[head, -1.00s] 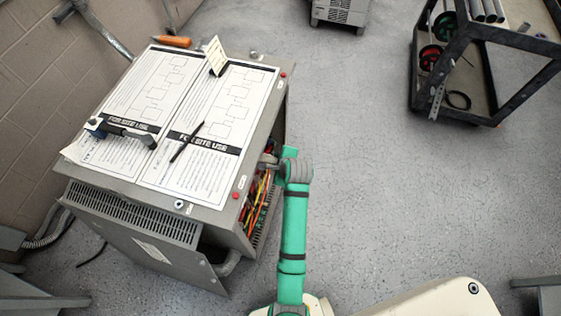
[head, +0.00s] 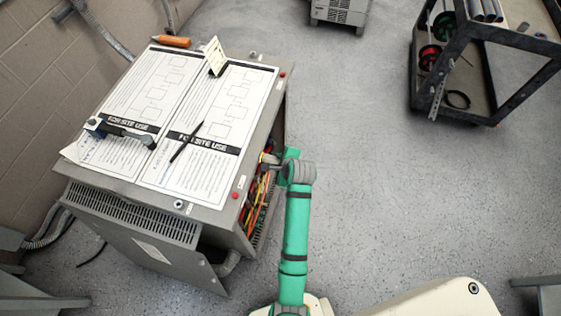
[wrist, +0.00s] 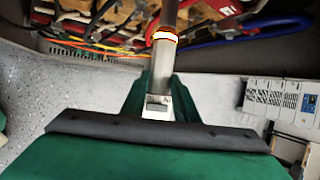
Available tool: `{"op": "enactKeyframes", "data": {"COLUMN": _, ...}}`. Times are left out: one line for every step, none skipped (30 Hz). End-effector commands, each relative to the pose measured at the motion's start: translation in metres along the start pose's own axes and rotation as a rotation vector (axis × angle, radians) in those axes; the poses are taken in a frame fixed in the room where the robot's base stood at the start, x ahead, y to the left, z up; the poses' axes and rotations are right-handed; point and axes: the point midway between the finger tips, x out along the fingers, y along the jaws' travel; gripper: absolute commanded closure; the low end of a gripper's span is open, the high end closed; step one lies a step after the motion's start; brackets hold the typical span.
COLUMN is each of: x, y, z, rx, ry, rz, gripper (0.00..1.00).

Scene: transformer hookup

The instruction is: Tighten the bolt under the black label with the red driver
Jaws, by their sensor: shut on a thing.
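My gripper (wrist: 158,104) is shut on a grey metal rod-shaped tool (wrist: 160,68) with a bright orange-and-white band. The rod points away from the gripper toward wiring inside the cabinet. I cannot tell whether it is the red driver; no red handle shows clearly on it. In the head view my arm's end is at the open right side of the grey transformer cabinet (head: 262,130), and the fingertips are hidden there. The bolt and its black label cannot be made out in either view.
Red, blue and yellow wires (wrist: 225,27) crowd the cabinet opening. On top lie printed sheets (head: 225,105), an orange-handled tool (head: 172,41), a black-handled tool (head: 120,132) and a black pen (head: 187,142). A dark-framed cart (head: 500,118) stands right. The floor between is clear.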

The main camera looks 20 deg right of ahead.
Motion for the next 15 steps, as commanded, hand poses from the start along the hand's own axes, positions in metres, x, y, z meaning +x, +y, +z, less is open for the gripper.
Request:
{"op": "enactKeyframes", "data": {"x": -0.002, "y": -0.001, "z": -0.002, "rx": 0.001, "ry": 0.000, "rz": -0.003, "gripper": 1.00}}
{"op": "enactKeyframes", "data": {"x": -0.002, "y": -0.002, "z": -0.003, "rx": 0.001, "ry": 0.000, "rz": -0.004, "gripper": 1.00}}
{"op": "enactKeyframes", "data": {"x": -0.003, "y": -0.002, "z": -0.005, "rx": 0.001, "ry": 0.001, "rz": -0.004, "gripper": 1.00}}
{"op": "enactKeyframes", "data": {"x": -0.003, "y": -0.002, "z": -0.007, "rx": 0.001, "ry": 0.001, "rz": -0.004, "gripper": 1.00}}
{"op": "enactKeyframes", "data": {"x": -0.004, "y": -0.002, "z": -0.008, "rx": 0.001, "ry": 0.001, "rz": -0.004, "gripper": 1.00}}
{"op": "enactKeyframes", "data": {"x": -0.004, "y": -0.002, "z": -0.010, "rx": 0.002, "ry": 0.001, "rz": -0.004, "gripper": 1.00}}
{"op": "enactKeyframes", "data": {"x": -0.005, "y": -0.002, "z": -0.011, "rx": 0.002, "ry": 0.002, "rz": -0.004, "gripper": 1.00}}
{"op": "enactKeyframes", "data": {"x": -0.005, "y": -0.002, "z": -0.012, "rx": 0.002, "ry": 0.001, "rz": -0.004, "gripper": 1.00}}
{"op": "enactKeyframes", "data": {"x": -0.006, "y": -0.002, "z": -0.014, "rx": 0.003, "ry": 0.001, "rz": -0.004, "gripper": 1.00}}
{"op": "enactKeyframes", "data": {"x": -0.006, "y": -0.002, "z": -0.015, "rx": 0.003, "ry": 0.001, "rz": -0.004, "gripper": 1.00}}
{"op": "enactKeyframes", "data": {"x": -0.007, "y": -0.002, "z": -0.016, "rx": 0.003, "ry": 0.001, "rz": -0.004, "gripper": 1.00}}
{"op": "enactKeyframes", "data": {"x": -0.007, "y": -0.002, "z": -0.017, "rx": 0.003, "ry": 0.001, "rz": -0.004, "gripper": 1.00}}
{"op": "enactKeyframes", "data": {"x": -0.008, "y": -0.002, "z": -0.018, "rx": 0.003, "ry": 0.001, "rz": -0.004, "gripper": 1.00}}
{"op": "enactKeyframes", "data": {"x": -0.008, "y": -0.002, "z": -0.019, "rx": 0.003, "ry": 0.001, "rz": -0.003, "gripper": 1.00}}
{"op": "enactKeyframes", "data": {"x": -0.009, "y": -0.001, "z": -0.021, "rx": 0.002, "ry": 0.002, "rz": -0.003, "gripper": 1.00}}
